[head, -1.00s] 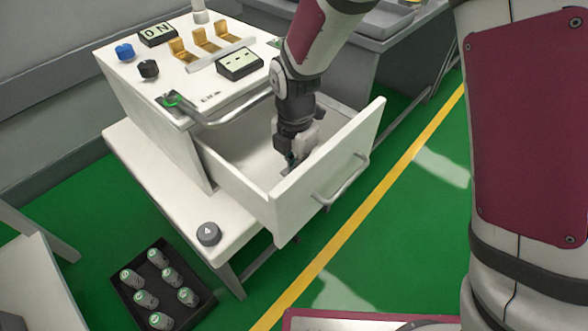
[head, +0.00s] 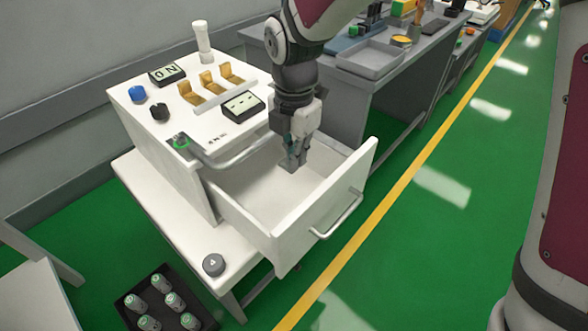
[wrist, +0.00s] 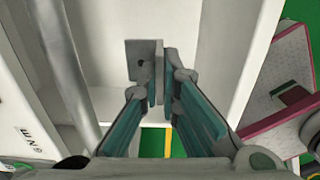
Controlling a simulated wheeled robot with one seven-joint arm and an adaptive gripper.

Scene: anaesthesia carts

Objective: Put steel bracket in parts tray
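The steel bracket (wrist: 140,62) is a small grey angled plate with a dark hole. My gripper (wrist: 160,88) has its fingers close together on the bracket's upright flange in the wrist view. In the head view my gripper (head: 294,160) hangs over the open white drawer, with the grey bracket (head: 291,162) at its fingertips. A shallow grey tray (head: 370,70), which looks like the parts tray, sits on the grey bench behind and to the right. Its inside looks empty.
The drawer's front (head: 325,205) and side walls surround the space below my gripper. A white cabinet with knobs, brass switches and a bar handle (head: 235,155) stands at left. A black crate (head: 205,318) of several grey cylinders is on the floor. Green floor at right is clear.

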